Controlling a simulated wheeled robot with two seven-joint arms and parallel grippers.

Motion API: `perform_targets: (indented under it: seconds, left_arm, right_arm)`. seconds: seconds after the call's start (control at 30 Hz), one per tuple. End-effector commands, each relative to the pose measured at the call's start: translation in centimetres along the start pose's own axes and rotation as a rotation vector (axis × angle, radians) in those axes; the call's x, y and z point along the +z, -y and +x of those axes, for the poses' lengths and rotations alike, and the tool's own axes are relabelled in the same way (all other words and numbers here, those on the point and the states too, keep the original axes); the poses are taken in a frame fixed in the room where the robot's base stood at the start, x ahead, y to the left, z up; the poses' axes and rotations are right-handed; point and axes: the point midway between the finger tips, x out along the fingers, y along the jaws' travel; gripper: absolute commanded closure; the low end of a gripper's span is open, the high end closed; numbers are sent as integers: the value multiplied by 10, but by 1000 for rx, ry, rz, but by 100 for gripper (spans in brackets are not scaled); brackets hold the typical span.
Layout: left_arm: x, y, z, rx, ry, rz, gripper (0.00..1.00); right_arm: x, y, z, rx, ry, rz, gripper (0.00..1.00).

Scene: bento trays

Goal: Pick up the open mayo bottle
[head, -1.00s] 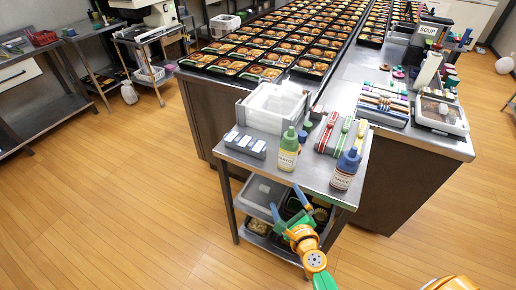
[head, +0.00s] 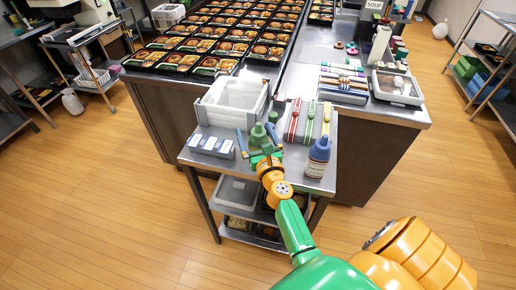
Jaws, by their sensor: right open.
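The mayo bottle (head: 258,132), with a green top, stands upright on the small steel side table (head: 312,184). Its lower part is hidden behind my right gripper, and I cannot tell whether its cap is off. My right gripper (head: 256,141) is open, with one blue finger to the left of the bottle and one to the right. I cannot tell whether either finger touches it. A blue-topped sauce bottle (head: 318,157) stands to the right. My left gripper is not in view.
A white bin (head: 233,99) stands behind the bottle, and a grey-blue box with white labels (head: 211,146) is at the left. Red and green striped containers (head: 298,121) stand to the right behind. Long counters with bento trays (head: 209,67) lie beyond.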

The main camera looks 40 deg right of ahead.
Motion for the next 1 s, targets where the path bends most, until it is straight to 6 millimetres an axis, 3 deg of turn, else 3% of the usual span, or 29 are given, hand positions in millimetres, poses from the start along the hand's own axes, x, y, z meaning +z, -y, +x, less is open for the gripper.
perform_targets:
  seconds: [0.07,0.27,0.53,0.67,1.0]
  left_arm:
    - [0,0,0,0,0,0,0]
    - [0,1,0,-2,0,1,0]
    - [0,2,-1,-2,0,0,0]
    - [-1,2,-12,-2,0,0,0]
    - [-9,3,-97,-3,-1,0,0]
  right_arm:
    - [0,0,0,0,0,0,0]
    - [0,0,0,0,0,-1,50]
    - [1,0,0,1,0,-1,50]
    - [12,0,0,1,0,-1,50]
    - [99,0,0,1,1,-2,50]
